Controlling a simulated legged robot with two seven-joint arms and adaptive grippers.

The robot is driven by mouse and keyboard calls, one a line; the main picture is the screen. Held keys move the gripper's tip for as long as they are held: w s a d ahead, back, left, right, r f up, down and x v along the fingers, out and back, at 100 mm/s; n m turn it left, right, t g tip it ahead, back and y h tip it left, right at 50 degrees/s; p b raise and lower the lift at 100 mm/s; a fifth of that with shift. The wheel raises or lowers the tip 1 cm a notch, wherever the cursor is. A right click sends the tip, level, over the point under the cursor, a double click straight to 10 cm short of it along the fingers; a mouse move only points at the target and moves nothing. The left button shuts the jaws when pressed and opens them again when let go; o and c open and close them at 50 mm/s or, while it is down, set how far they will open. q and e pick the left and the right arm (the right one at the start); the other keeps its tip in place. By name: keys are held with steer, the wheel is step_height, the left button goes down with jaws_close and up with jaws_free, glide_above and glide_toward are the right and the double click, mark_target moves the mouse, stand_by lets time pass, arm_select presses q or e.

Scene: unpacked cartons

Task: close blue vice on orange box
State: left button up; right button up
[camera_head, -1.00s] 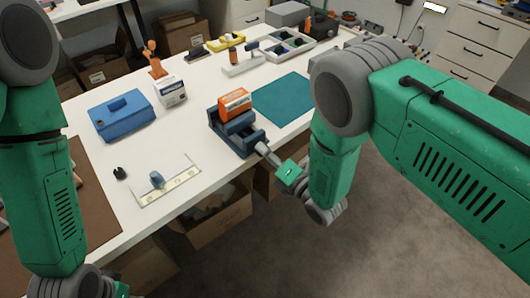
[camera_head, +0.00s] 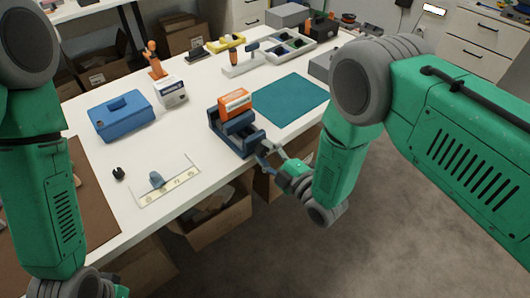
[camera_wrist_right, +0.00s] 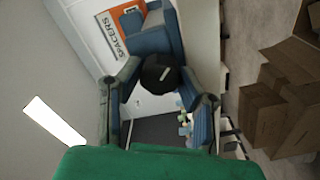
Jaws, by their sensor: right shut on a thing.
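The blue vice (camera_head: 238,142) sits at the front edge of the white table. The orange box (camera_head: 236,101) sits upright in it, between its jaws as far as I can see. In the right wrist view the box (camera_wrist_right: 113,24) shows the word SPACERS beside the blue vice (camera_wrist_right: 152,40). My right gripper (camera_head: 267,153) is at the vice's front, handle end. In the wrist view its fingers (camera_wrist_right: 160,80) are on either side of a dark round knob (camera_wrist_right: 158,72), shut on this vice handle.
A blue toolbox (camera_head: 122,117), a white box (camera_head: 171,91) and a teal mat (camera_head: 290,99) lie around the vice. A clear plate with a small blue part (camera_head: 156,179) lies at front left. Open cartons (camera_head: 215,222) stand on the floor below.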

steer(key=m, duration=0.5)
steer(key=shift+d+f+m, duration=0.15)
steer(key=shift+f+m, duration=0.1)
steer(key=shift+m, duration=0.15)
steer(key=m+b, duration=0.1)
steer(key=m, duration=0.3)
steer(key=shift+s+f, duration=0.1)
steer(key=m, duration=0.5)
steer(key=shift+f+b, duration=0.1)
steer(key=shift+b, duration=0.3)
steer(key=shift+s+m+b, duration=0.1)
steer(key=shift+m+b, duration=0.35)
steer(key=shift+m, duration=1.45)
steer(key=o, duration=1.1)
steer(key=shift+o, duration=0.2)
steer(key=shift+r, duration=0.2)
